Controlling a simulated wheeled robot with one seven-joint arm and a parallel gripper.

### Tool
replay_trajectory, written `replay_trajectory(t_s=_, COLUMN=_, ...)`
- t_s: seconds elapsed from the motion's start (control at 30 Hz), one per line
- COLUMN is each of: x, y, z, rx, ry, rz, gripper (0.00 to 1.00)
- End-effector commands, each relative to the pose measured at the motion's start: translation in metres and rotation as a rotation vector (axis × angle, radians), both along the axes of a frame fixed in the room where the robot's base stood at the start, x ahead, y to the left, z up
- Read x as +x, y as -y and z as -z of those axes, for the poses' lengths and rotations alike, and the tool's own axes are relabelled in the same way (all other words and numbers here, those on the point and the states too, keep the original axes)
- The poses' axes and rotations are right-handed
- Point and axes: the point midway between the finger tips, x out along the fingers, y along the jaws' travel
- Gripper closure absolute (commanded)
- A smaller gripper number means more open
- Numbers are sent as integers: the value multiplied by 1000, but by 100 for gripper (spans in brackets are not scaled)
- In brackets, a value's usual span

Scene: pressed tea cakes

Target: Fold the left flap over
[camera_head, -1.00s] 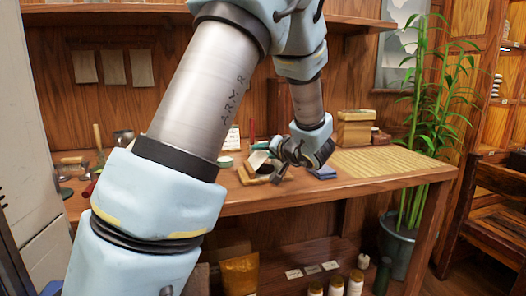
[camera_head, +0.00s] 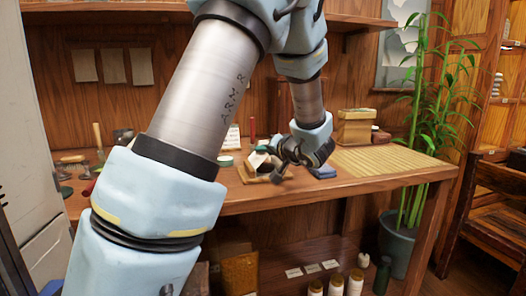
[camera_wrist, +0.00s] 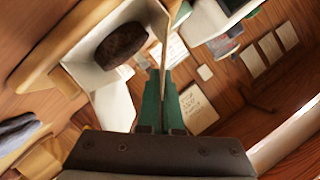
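A dark pressed tea cake (camera_wrist: 122,45) lies on a white paper wrapper (camera_wrist: 90,80) on a wooden board (camera_wrist: 40,65) in the wrist view. One flap of the wrapper (camera_wrist: 164,38) stands up and shows nearly edge-on. The green fingers of my gripper (camera_wrist: 163,90) are close together, with the lower edge of that flap between them. In the head view the white wrapper (camera_head: 257,160) and board (camera_head: 262,179) sit on the bench just left of my gripper (camera_head: 281,176). My gripper partly hides the cake there.
A folded blue cloth (camera_head: 323,172) lies right of my gripper on the bench. A slatted bamboo mat (camera_head: 385,160) covers the right end, with a wooden box (camera_head: 355,128) behind it. A small written card (camera_wrist: 197,108) stands behind the board. Several tools and cups stand at the left.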

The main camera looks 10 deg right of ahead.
Motion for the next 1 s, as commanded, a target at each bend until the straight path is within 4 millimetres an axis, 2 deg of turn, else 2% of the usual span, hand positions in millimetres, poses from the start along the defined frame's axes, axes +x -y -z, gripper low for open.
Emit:
replay_trajectory(t_s=0.83, x=0, y=0, z=0, rx=1, ry=0, rz=0, gripper=100)
replay_trajectory(t_s=1.0, x=0, y=3, z=7, rx=63, ry=-6, rz=1, gripper=100)
